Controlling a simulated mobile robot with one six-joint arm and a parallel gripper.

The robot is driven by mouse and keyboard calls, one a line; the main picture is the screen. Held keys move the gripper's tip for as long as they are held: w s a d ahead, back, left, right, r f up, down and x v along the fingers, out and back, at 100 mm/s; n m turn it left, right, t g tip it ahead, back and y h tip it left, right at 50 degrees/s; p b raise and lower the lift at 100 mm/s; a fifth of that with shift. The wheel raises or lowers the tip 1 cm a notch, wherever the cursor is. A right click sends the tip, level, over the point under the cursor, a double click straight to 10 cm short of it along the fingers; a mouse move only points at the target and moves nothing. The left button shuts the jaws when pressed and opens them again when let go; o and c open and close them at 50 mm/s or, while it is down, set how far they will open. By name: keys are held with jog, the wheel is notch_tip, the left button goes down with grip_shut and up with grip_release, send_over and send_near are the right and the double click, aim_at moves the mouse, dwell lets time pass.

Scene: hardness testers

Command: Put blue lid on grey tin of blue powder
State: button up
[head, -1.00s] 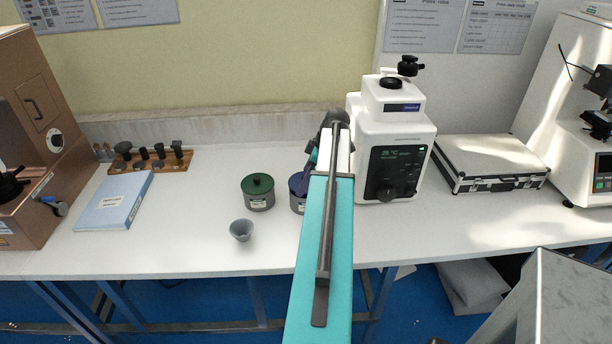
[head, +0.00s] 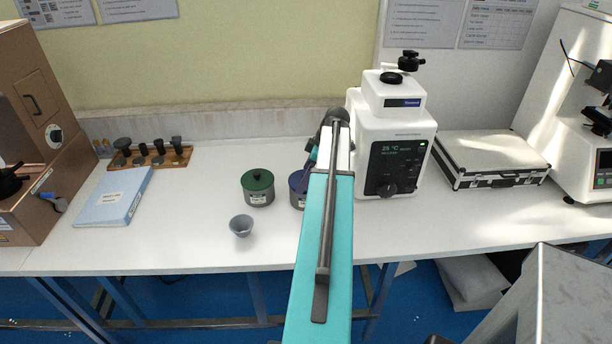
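A grey tin with a blue top (head: 297,182) stands on the bench, half hidden behind my arm. The blue part looks like the lid at the tin's mouth; whether it is seated cannot be made out. My gripper (head: 311,170) is at the far end of my arm, close beside or over this tin. Its fingertips are mostly hidden by the arm, so what lies between them does not show.
A small grey cup (head: 241,225) stands in front of the green-lidded tin. A white instrument (head: 392,140) stands close to the right of my arm, with a silver case (head: 490,155) beyond. A blue binder (head: 112,200) and a wooden rack (head: 150,159) are at left. The front of the bench is clear.

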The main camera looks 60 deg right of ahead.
jog(key=shift+f, duration=0.45)
dwell(0.5)
jog(key=o, duration=0.7)
jog(key=shift+o, duration=0.2)
jog(key=shift+r+b, duration=0.15)
jog(key=shift+b, duration=0.2)
jog(key=shift+r+b, duration=0.7)
jog(key=shift+r, duration=0.8)
jog(key=s+a+r+b, duration=0.1)
jog(key=s+a+b, duration=0.2)
jog(key=s+a, duration=0.6)
jog(key=shift+a+r, duration=0.25)
jog(key=shift+a, duration=1.75)
jog(key=shift+s, duration=0.1)
